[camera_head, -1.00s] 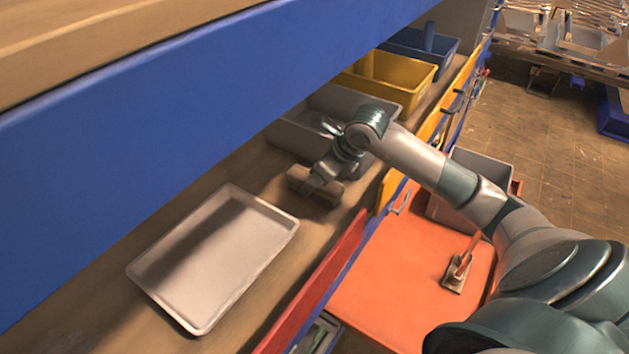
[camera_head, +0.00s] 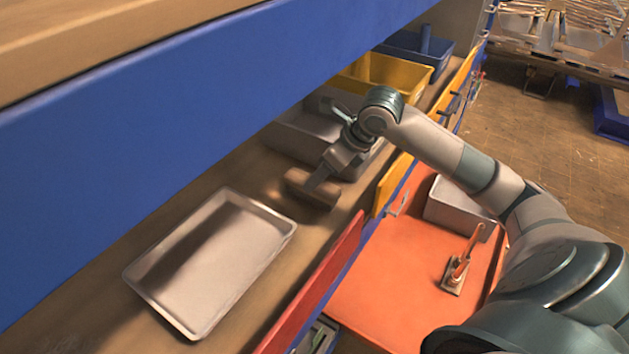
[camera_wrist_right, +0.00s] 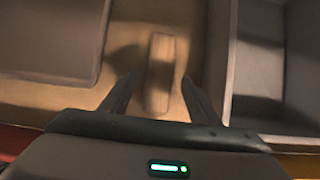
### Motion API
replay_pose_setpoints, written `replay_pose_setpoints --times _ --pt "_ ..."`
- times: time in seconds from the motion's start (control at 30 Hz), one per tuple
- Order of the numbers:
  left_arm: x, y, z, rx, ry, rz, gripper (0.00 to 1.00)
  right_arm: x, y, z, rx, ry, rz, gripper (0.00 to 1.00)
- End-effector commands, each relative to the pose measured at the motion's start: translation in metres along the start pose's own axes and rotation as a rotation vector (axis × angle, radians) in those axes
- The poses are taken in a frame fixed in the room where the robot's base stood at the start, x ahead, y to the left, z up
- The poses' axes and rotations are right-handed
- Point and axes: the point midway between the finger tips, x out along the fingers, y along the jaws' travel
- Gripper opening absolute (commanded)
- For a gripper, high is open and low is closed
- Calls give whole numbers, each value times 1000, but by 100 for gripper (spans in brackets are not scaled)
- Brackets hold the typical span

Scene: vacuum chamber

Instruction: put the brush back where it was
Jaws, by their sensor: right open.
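A brown wooden block, which looks like the brush (camera_head: 311,192), lies flat on the shelf between the grey tray and the grey bin. My right gripper (camera_head: 322,178) is right at it, seen from the side. In the right wrist view the block (camera_wrist_right: 159,72) lies lengthwise between the two spread fingers of my right gripper (camera_wrist_right: 158,92), with a visible gap on each side. The gripper is open; its height above the shelf is hard to judge. An orange-handled tool (camera_head: 460,266) stands on the orange surface at the right. My left gripper is not in view.
A shallow grey tray (camera_head: 279,222) lies to the left on the shelf (camera_head: 95,290). A grey bin (camera_head: 287,139), partly behind my arm, and yellow (camera_head: 384,73) and blue (camera_head: 440,63) bins stand farther back. A blue beam (camera_head: 180,135) overhangs the shelf. A red edge panel (camera_head: 320,285) borders it.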

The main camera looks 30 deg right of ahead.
Motion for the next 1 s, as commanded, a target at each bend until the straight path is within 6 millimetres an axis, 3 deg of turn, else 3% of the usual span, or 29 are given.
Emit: replay_pose_setpoints --times 0.2,0.4,1.0 --pt "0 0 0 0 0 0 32 -39 0 0 -3 -1 -2 56" --pt "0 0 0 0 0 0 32 -59 0 0 -1 -1 -1 56" --pt "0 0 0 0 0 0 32 -63 0 0 0 0 1 56"
